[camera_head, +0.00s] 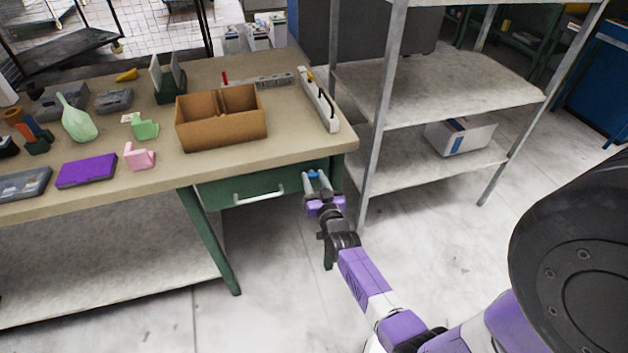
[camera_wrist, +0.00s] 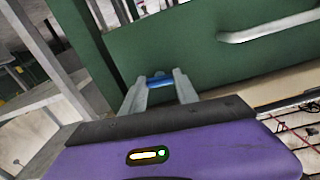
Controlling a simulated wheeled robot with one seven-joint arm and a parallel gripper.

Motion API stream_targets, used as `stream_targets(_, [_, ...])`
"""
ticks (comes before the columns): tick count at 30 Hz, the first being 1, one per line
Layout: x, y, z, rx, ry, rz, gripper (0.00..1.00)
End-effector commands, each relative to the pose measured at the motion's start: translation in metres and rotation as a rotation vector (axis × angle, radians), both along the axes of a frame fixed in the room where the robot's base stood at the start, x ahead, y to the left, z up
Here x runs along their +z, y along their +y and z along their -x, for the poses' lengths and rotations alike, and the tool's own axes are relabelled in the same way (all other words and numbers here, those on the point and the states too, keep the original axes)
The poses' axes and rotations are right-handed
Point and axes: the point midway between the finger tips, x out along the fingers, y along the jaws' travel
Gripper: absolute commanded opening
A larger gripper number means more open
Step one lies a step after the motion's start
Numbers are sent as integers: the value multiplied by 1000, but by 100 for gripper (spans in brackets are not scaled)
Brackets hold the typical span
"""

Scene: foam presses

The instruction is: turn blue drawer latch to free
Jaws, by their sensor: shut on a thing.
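The blue latch (camera_wrist: 160,80) sits on the front of the green drawer (camera_wrist: 215,60), near one end of it. In the head view the latch (camera_head: 312,174) shows as a small blue spot at the drawer's right end. My gripper (camera_wrist: 160,86) is shut on the latch, with one grey finger on each side of it. In the head view my gripper (camera_head: 317,180) reaches up to the drawer front from below right. The latch is partly hidden between the fingers, and its exact angle is hard to tell. The drawer looks closed, with a white bar handle (camera_head: 258,195).
The table (camera_head: 300,155) above the drawer bears a brown divided box (camera_head: 221,137), a purple block (camera_head: 86,170) and a white rail (camera_head: 318,101). A metal shelf (camera_head: 440,86) stands close on the right of my gripper. The floor in front is clear.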

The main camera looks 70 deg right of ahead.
Motion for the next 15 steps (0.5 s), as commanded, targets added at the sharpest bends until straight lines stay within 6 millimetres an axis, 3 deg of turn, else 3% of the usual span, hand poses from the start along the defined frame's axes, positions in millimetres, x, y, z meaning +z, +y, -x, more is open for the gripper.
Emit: stream_targets(15, [-2,0,0,2,-344,-290,0])
